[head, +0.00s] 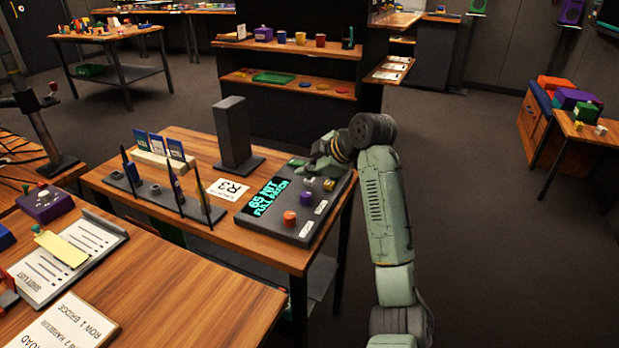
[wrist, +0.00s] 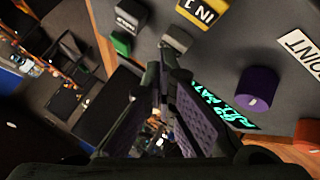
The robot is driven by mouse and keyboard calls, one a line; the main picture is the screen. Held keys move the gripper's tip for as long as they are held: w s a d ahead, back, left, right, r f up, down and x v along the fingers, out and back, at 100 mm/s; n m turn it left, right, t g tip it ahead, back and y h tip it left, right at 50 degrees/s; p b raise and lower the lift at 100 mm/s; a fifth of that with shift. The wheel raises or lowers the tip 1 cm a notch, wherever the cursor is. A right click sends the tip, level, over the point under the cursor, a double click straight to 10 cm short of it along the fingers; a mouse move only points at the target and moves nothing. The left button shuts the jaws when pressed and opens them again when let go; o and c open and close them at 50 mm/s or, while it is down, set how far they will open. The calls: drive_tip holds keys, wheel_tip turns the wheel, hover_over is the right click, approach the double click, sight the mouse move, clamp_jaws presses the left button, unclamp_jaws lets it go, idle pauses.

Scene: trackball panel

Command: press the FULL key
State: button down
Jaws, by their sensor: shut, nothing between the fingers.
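The dark grey control panel (head: 262,222) lies on the wooden table, with a lit display (head: 268,197) reading "65 NIT FULL PATCH". In the wrist view the panel carries a yellow key (wrist: 203,12), a dark key with pale lettering (wrist: 130,15), a green key (wrist: 120,43) and a grey key (wrist: 178,40). I cannot read which one says FULL. My gripper (head: 315,165) is over the far part of the panel. In the wrist view my gripper (wrist: 166,62) is shut and empty, its tips close by the grey key. Whether they touch is unclear.
A purple knob (head: 306,198) and an orange knob (head: 289,218) stand on the near part of the panel. A dark upright block (head: 233,130) stands behind it. A rack with thin posts (head: 165,190) and a card marked R3 (head: 234,189) are to the left.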

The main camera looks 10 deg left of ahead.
sight(308, 181)
drive_tip(key=shift+r+p, duration=0.65)
drive_tip(key=shift+r, duration=0.2)
wheel_tip(308, 181, up, 5)
drive_tip(key=p, duration=0.4)
idle(0.5)
